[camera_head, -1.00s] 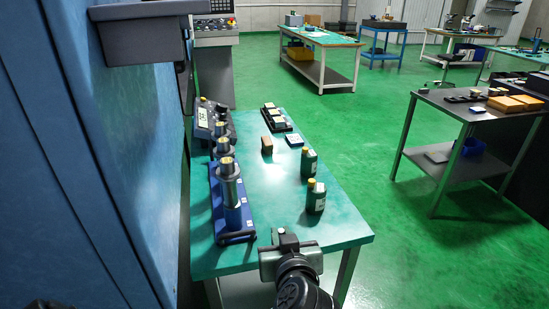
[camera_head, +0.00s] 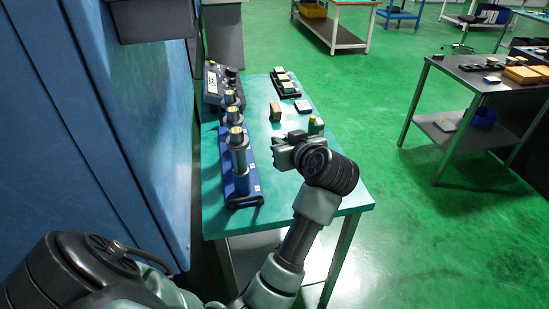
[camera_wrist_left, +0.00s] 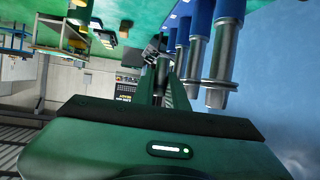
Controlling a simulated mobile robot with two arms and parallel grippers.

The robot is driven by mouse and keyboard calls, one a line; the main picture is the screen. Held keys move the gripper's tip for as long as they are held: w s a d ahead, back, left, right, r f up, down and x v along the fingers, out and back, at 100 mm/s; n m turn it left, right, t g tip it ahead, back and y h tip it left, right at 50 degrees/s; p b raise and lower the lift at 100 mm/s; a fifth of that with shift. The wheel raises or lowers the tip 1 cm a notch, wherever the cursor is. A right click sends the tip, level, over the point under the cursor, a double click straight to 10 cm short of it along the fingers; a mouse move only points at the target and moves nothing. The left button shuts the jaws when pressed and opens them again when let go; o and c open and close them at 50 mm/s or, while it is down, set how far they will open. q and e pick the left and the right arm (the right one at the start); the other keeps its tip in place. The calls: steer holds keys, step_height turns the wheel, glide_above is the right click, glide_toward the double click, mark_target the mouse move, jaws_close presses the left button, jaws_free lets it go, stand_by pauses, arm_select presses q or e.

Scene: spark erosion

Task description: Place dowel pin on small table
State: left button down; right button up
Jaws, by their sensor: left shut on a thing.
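My left gripper (camera_head: 278,142) is over the middle of the teal-topped table (camera_head: 282,203), right of the metal cylinders. It also shows in the left wrist view (camera_wrist_left: 155,52), with its fingers close together. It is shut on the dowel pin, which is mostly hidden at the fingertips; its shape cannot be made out. A second table with a dark top (camera_head: 452,72) stands to the right. The frames do not tell which of the two is the small table. My right gripper is not in view.
Upright metal cylinders (camera_head: 238,150) stand on a blue base (camera_head: 243,198) at the teal table's left side. The front part is clear.

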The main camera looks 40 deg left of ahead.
mark_target(281, 198)
arm_select(q)
step_height(281, 198, down, 17)
steer(key=shift+f+b, duration=0.1)
steer(key=shift+b, duration=0.5)
steer(key=shift+f, duration=0.2)
steer(key=c, duration=1.4)
jaws_free()
steer(key=shift+c, duration=0.2)
